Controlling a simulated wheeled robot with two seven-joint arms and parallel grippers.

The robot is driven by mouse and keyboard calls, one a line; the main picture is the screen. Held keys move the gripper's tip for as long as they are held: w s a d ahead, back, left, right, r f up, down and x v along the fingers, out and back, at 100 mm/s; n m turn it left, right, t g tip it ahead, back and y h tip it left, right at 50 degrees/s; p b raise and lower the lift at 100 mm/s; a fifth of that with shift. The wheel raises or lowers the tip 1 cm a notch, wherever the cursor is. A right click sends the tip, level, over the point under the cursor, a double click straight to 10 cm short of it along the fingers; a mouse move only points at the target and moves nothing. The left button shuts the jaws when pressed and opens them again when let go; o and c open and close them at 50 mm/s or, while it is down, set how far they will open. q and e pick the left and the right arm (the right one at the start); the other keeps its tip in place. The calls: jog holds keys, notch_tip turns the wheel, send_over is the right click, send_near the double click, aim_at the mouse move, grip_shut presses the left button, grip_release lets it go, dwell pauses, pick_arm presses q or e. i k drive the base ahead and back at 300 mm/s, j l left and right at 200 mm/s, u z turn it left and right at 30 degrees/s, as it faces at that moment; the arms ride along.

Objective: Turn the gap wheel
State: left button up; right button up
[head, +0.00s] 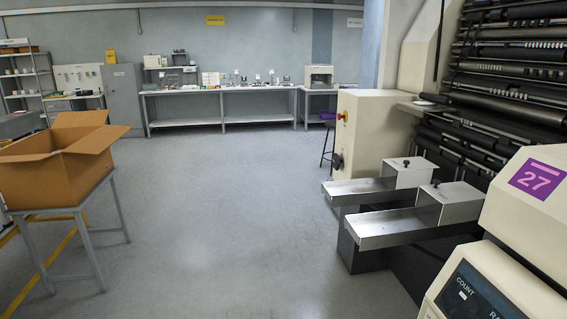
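I cannot clearly pick out a gap wheel in the head view. A small dark round part (338,162) sits low on the side of the cream machine cabinet (372,125), but I cannot tell if it is the wheel. A red button on a yellow base (341,117) is above it. Small black knobs show on top of two metal chutes, one on the rear chute (407,162) and one on the front chute (436,182). Neither of my grippers is in view.
The metal chutes (375,232) jut out from the machine on the right. A cream housing (525,215) with a purple 27 label and a count panel is at the front right. An open carton (50,175) stands on a grey stand at left. The middle floor is clear.

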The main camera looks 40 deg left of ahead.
aim_at(337, 162)
jog(key=u, duration=1.1)
jog(key=i+j+u, duration=0.3)
jog(key=i, duration=0.15)
jog(key=i+j+u, duration=0.1)
jog(key=i+u, duration=0.2)
jog(key=i, duration=0.15)
jog(key=i+u, duration=0.25)
jog(key=i, duration=0.25)
jog(key=i+j+z, duration=0.15)
jog(key=i, duration=0.35)
jog(key=i+z, duration=0.15)
jog(key=i, duration=0.35)
jog(key=i+j+z, duration=0.1)
jog(key=i+j, duration=0.15)
jog(key=i, duration=0.25)
jog(key=i+j+z, duration=0.15)
jog(key=i, duration=0.3)
jog(key=j, duration=0.1)
